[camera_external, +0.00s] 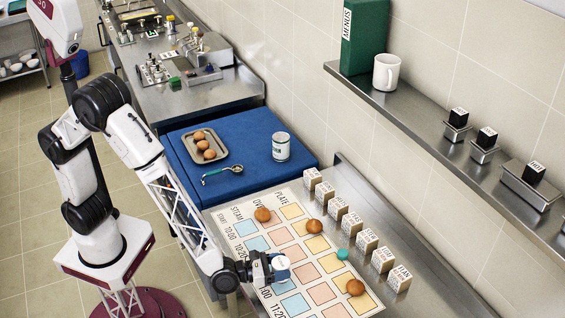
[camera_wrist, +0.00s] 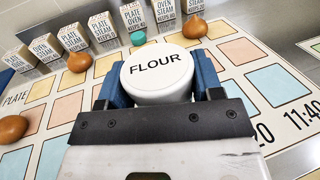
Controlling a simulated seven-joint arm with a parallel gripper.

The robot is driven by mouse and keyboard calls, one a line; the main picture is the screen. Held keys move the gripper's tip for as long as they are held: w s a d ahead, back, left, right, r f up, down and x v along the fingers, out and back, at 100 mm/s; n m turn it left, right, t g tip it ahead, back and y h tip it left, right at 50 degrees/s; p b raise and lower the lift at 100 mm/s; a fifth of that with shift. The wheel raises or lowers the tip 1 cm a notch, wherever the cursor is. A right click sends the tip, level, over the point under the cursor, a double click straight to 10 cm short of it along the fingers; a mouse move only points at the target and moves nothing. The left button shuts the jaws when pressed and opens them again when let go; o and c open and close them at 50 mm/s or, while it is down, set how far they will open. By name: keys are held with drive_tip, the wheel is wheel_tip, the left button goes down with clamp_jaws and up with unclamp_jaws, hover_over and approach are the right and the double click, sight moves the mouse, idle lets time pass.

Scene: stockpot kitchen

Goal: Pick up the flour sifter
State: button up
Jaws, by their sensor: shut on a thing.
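The flour sifter (camera_wrist: 158,70) is a round white canister with "FLOUR" on its lid, between the two fingers of my gripper (camera_wrist: 160,92) in the wrist view. My gripper is shut on it, with a blue finger pad on each side. In the external view my gripper (camera_external: 268,268) is low over the near part of the printed mat (camera_external: 322,293), and the sifter's pale top (camera_external: 281,262) shows at the fingertips. The sifter's lower part is hidden, so I cannot tell whether it touches the mat.
Brown egg-like balls (camera_external: 355,287) and a teal disc (camera_external: 343,254) lie on the mat. Several lettered blocks (camera_external: 367,241) line its wall side.

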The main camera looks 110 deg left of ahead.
drive_tip(key=s, duration=0.6)
drive_tip(key=shift+s+a+r, duration=0.15)
drive_tip(key=shift+s+r, duration=0.15)
drive_tip(key=shift+r, duration=0.05)
